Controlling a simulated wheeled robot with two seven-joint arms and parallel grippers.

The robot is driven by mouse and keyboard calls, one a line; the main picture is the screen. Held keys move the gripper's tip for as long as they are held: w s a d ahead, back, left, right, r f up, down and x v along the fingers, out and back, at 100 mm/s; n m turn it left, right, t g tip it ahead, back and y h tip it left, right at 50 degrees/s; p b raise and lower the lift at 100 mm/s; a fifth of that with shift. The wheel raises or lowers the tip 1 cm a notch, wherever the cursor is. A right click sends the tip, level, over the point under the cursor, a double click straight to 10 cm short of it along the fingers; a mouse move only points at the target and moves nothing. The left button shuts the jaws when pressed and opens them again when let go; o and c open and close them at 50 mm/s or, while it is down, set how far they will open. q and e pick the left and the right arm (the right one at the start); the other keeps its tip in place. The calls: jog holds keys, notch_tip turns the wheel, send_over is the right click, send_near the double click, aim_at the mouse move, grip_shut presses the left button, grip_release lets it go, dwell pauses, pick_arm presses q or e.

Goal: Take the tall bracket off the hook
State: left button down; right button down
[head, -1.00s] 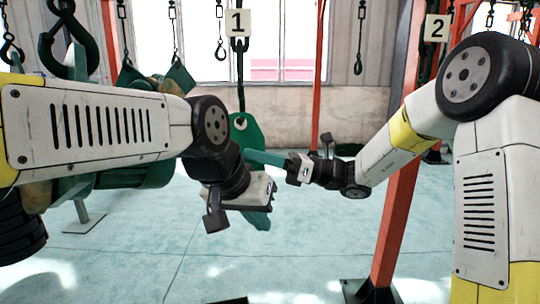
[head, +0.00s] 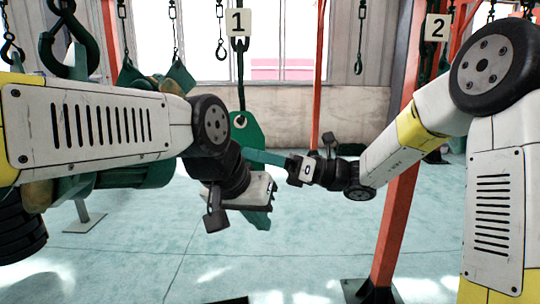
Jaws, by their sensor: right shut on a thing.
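The tall bracket (head: 247,132) is a dark green plate with a hole near its top. It hangs at the hook (head: 240,95) under the sign marked 1, and its lower end (head: 258,221) shows below my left gripper. My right gripper (head: 290,164) is shut on the bracket's green arm (head: 264,157), which sticks out to the right. My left gripper (head: 243,200) is in front of the bracket's lower part and hides some of it. Its fingers are too unclear to tell if they are open, or if they touch the bracket.
A red post (head: 397,200) stands at the right, close to my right arm. Large green hoist parts (head: 140,172) are at the left behind my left arm. Other hooks (head: 358,65) hang at the back. The pale floor in the middle is clear.

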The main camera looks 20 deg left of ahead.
jog(key=shift+s+d+r, duration=0.1)
jog(key=shift+s+r, duration=0.1)
jog(key=shift+s, duration=0.05)
dwell(0.3)
jog(key=shift+s+d+r, duration=0.15)
jog(key=shift+s+r, duration=0.1)
jog(key=shift+s, duration=0.2)
jog(key=shift+s, duration=0.15)
jog(key=shift+s+d+r+n, duration=0.1)
jog(key=shift+s+r+n, duration=0.05)
jog(key=shift+s, duration=0.25)
jog(key=shift+s+d+r+n, duration=0.1)
jog(key=shift+s+r+n, duration=0.05)
jog(key=shift+s, duration=0.2)
jog(key=shift+s, duration=0.1)
